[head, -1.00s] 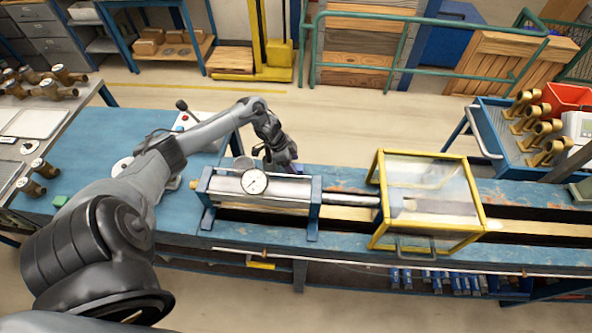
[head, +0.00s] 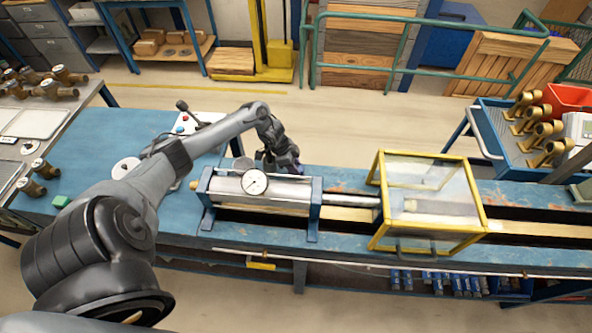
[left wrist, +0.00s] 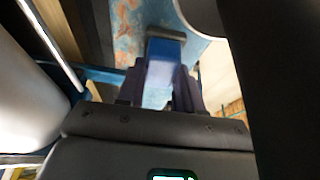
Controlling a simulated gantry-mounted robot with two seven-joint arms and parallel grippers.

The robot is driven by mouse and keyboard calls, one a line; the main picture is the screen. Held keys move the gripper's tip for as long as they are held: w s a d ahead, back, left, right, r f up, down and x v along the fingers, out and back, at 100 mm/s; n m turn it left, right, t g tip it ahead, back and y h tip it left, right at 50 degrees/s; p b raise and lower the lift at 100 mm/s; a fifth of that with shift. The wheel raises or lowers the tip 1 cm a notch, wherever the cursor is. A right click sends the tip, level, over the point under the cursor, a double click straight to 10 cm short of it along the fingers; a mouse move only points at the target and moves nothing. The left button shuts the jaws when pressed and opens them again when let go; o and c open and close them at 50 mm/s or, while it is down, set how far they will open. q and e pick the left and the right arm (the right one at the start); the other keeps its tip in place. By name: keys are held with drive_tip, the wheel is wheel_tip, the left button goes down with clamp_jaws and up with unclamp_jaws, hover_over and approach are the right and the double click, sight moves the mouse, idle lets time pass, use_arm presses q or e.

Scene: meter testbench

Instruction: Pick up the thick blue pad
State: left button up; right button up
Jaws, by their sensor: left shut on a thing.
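My left gripper (head: 283,163) is just behind the cylinder with the dial gauge, low over the far part of the blue bench. In the left wrist view its two dark fingers (left wrist: 162,92) are shut on a blue block-like piece with a dark end, which I take for the thick blue pad (left wrist: 166,52). The pad sticks out past the fingertips, with worn blue bench surface behind it. I cannot tell whether it touches the bench. In the head view the gripper and the cylinder hide the pad. My right gripper is not in view.
The cylinder (head: 230,187) with its dial gauge (head: 254,182) stands right in front of the gripper. A yellow-framed clear guard (head: 430,200) is to the right. A control box with buttons (head: 190,122) stands left of the gripper. The bench's left part (head: 110,150) has free room.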

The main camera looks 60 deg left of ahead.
use_arm(q)
wheel_tip(320, 180, up, 10)
drive_tip(key=shift+r, duration=0.1)
idle(0.5)
